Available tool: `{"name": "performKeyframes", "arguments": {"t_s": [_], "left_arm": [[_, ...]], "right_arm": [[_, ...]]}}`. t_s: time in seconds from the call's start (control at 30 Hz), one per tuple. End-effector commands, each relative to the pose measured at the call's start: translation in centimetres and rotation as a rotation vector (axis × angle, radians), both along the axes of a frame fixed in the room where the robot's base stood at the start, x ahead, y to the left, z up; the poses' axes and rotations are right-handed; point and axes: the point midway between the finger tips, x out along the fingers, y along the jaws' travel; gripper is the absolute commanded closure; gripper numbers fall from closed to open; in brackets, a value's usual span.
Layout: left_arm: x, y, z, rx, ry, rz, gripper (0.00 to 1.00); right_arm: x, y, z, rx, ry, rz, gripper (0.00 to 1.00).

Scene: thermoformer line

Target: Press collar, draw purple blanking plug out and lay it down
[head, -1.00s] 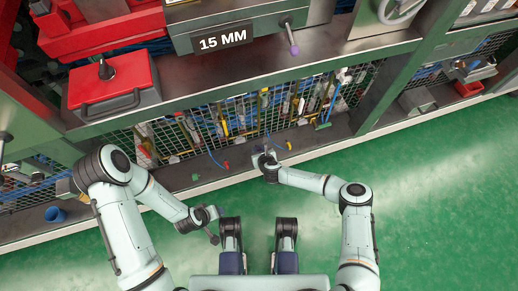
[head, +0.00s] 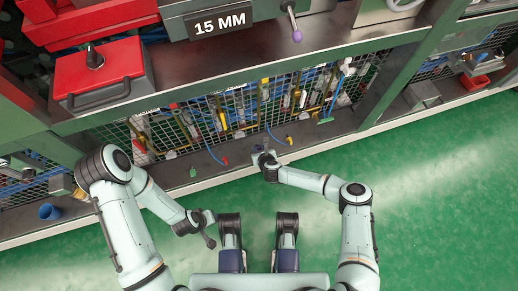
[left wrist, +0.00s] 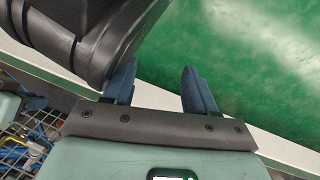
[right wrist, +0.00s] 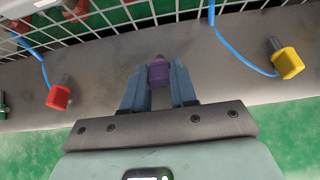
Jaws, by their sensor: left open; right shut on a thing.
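The purple blanking plug (right wrist: 159,72) is between the two blue fingers of my right gripper (right wrist: 158,86), which is shut on it. In the right wrist view the plug's dark tip points toward the mesh, clear of any fitting. In the head view my right gripper (head: 266,158) is over the front of the grey ledge (head: 205,172); the plug is too small to make out there. My left gripper (left wrist: 160,88) is open and empty, with its fingers apart, over the ledge edge and green floor. I cannot make out the collar.
A red plug (right wrist: 58,97) and a yellow plug (right wrist: 288,62) on blue hoses lie left and right of my right gripper. Wire mesh (head: 240,110) stands behind the ledge. A blue cup (head: 50,212) is at far left. Bare ledge surrounds the right gripper.

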Motion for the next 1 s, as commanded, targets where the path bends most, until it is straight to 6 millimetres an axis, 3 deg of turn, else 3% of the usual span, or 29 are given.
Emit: {"name": "performKeyframes", "arguments": {"t_s": [0.03, 0.07, 0.13, 0.53, 0.83, 1.0], "left_arm": [[0.0, 0.0, 0.0, 0.0, 0.0, 0.0, 0.44], [0.0, 0.0, 0.0, 0.0, 0.0, 0.0, 0.44], [0.0, 0.0, 0.0, 0.0, 0.0, 0.0, 0.44], [0.5, -0.1, 0.5, 0.0, -0.016, -0.001, 0.44], [4.2, -1.0, 5.3, 0.001, -0.146, -0.013, 0.44], [1.2, -2.3, 6.6, -0.036, -0.069, -0.039, 0.44]], "right_arm": [[0.0, 0.0, 0.0, 0.0, 0.0, 0.0, 1.0], [0.0, 0.0, 0.0, 0.0, 0.0, 0.0, 0.67], [0.0, 0.0, 0.0, 0.0, 0.0, 0.0, 0.44], [-0.4, -0.2, 0.4, -0.001, 0.0, 0.001, 0.44], [-4.2, -1.4, 4.5, 0.002, -0.001, 0.0, 0.44], [-6.9, -2.3, 6.9, 0.0, 0.0, 0.001, 0.44]]}}
